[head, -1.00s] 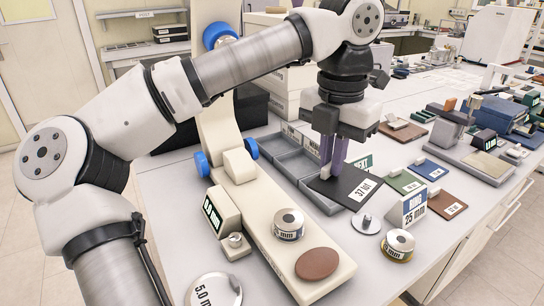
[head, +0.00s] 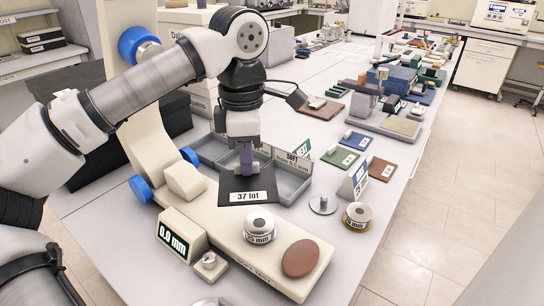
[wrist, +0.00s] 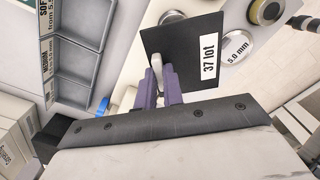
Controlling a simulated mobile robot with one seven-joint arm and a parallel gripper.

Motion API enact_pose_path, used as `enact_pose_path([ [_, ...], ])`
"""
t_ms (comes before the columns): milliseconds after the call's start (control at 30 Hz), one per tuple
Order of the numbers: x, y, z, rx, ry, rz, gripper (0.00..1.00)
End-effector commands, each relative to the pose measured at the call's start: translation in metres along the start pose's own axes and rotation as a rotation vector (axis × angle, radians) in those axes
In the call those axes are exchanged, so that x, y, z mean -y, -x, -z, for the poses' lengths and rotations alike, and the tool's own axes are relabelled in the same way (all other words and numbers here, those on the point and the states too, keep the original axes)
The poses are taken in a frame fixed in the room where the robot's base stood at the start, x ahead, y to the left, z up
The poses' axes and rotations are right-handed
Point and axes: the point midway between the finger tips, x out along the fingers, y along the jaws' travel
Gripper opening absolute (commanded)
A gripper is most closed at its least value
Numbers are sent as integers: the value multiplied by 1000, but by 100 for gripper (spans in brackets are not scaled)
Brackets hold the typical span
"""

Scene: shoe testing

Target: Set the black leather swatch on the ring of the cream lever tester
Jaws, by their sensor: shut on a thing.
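The black leather swatch (head: 231,184), labelled "37 lot", is in my gripper (head: 245,162), held by a small pale tab on top. In the wrist view the purple-grey fingers (wrist: 161,78) close on that tab, and the swatch (wrist: 178,42) spreads beyond them. The swatch looks roughly flat and overlaps the cream lever tester's base (head: 225,226) in the head view; its height above it is hard to tell. The tester's display (head: 180,236) reads 0.0 mm.
A grey compartment tray (head: 284,187) stands behind the swatch. Right of the tester are a steel disc with a peg (head: 322,205), a brass-edged weight (head: 357,216) and a blue-white sign (head: 359,178). Green (head: 339,157), blue (head: 356,140) and brown (head: 381,168) swatches lie beyond.

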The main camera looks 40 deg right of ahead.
Motion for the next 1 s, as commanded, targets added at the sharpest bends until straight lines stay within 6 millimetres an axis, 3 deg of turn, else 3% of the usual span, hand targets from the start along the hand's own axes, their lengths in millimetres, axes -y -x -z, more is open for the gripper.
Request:
enact_pose_path([
  [200, -1, -8, -28, 2, -421, 3, 0],
  [400, -1, -14, -44, 2, -663, 1, 0],
  [1000, -1, -18, -48, 1, -737, 0, 0],
])
